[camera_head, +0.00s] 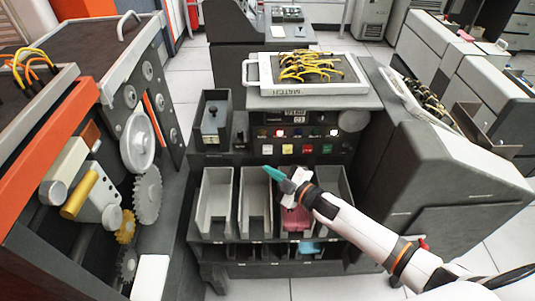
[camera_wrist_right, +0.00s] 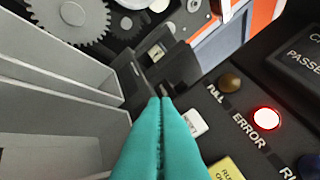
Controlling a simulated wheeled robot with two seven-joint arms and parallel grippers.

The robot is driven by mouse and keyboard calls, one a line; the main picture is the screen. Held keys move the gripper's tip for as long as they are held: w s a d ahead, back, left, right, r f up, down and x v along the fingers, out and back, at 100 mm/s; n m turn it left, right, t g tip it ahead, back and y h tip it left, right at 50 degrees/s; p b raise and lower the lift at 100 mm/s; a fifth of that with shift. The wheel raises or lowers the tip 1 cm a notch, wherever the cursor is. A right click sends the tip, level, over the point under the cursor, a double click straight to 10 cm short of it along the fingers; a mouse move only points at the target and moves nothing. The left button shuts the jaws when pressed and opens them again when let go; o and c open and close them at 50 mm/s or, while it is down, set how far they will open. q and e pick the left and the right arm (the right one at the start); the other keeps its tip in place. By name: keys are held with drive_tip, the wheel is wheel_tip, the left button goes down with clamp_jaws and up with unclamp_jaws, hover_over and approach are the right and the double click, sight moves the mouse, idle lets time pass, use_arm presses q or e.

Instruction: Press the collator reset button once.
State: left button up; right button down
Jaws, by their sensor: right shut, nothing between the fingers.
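The collator's control panel (camera_head: 345,133) carries a row of square buttons: white (camera_head: 268,149), yellow (camera_head: 288,149), red (camera_head: 307,149) and green (camera_head: 327,148). I cannot read which one is marked reset. My right gripper (camera_head: 268,171) has teal fingers, shut and empty, with the tips just below the white button in the head view. In the right wrist view the shut fingertips (camera_wrist_right: 160,101) are left of the white button (camera_wrist_right: 195,123), whose label is partly hidden. The yellow button (camera_wrist_right: 226,169) is partly cut off below it. I see no clear contact. My left gripper is out of view.
Above the buttons is a row of lamps; the red ERROR lamp (camera_wrist_right: 267,118) is lit. Grey card pockets (camera_head: 215,205) lie below the panel, one with pink cards (camera_head: 296,220). A tray of yellow wires (camera_head: 305,70) sits on top. Geared machinery (camera_head: 138,145) stands at left.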

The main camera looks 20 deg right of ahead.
sight(264, 151)
drive_tip(key=shift+w+d+b, duration=0.25)
drive_tip(key=shift+w, duration=0.45)
drive_tip(key=shift+w+d+b, duration=0.2)
drive_tip(key=shift+w, duration=0.55)
drive_tip(key=shift+w+d+b, duration=0.25)
drive_tip(key=shift+w, duration=0.45)
drive_tip(key=shift+w, duration=0.15)
drive_tip(key=shift+w+d, duration=0.1)
drive_tip(key=shift+w, duration=0.2)
drive_tip(key=shift+w+d+b, duration=0.15)
drive_tip(key=shift+w+b, duration=0.2)
drive_tip(key=shift+w, duration=0.1)
idle(1.0)
drive_tip(key=shift+s, duration=0.1)
drive_tip(key=shift+s+a+p, duration=0.3)
drive_tip(key=shift+s+p, duration=0.2)
drive_tip(key=shift+s, duration=0.3)
